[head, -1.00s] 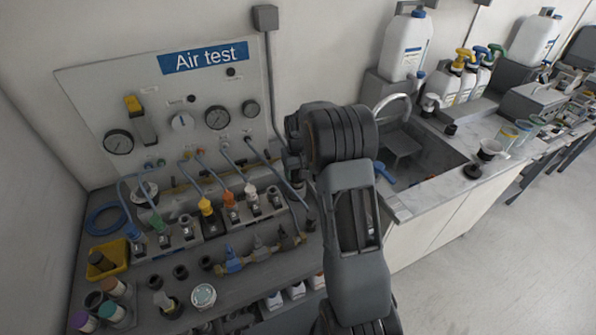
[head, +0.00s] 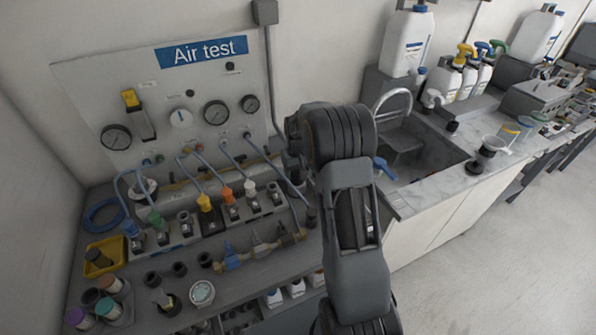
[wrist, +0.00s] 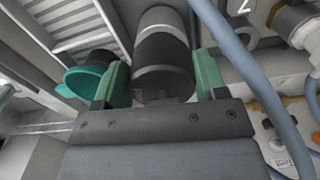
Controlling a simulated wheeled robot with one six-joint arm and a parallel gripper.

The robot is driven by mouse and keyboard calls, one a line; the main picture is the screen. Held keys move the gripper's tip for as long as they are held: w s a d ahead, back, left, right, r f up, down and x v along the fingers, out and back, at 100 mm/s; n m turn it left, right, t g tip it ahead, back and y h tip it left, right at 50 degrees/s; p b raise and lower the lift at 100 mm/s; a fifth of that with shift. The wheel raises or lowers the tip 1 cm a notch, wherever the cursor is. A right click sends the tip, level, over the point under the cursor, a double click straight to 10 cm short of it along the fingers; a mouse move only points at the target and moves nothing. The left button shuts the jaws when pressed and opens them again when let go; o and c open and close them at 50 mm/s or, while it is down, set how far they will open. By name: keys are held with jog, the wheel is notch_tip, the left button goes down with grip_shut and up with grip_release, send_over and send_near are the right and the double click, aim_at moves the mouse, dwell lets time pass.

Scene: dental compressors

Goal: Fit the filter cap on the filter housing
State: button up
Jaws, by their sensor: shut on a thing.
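In the wrist view my gripper (wrist: 162,80) has its green fingers on both sides of a dark cylinder (wrist: 163,58) with a paler grey band, which I take to be the filter cap. A lighter grey rounded part shows at its far end; I cannot tell whether it belongs to the cap or is the filter housing. In the head view my own arm hides the gripper. A dark upright cylinder (head: 296,184) shows partly beside the arm, at the bench's right end; I cannot tell what it is. No filter housing can be made out for certain.
A blue-grey hose (wrist: 240,70) crosses close to the right finger. A teal round cup (wrist: 84,78) is left of the left finger. The Air test panel (head: 85,85) has gauges and hoses above a crowded bench. A sink (head: 425,160) lies to the right.

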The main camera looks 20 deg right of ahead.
jog(key=shift+f+b, duration=0.5)
jog(key=shift+f, duration=0.35)
jog(key=o, duration=1)
jog(key=shift+r, duration=0.1)
notch_tip(320, 180, up, 14)
jog(key=shift+b, duration=0.3)
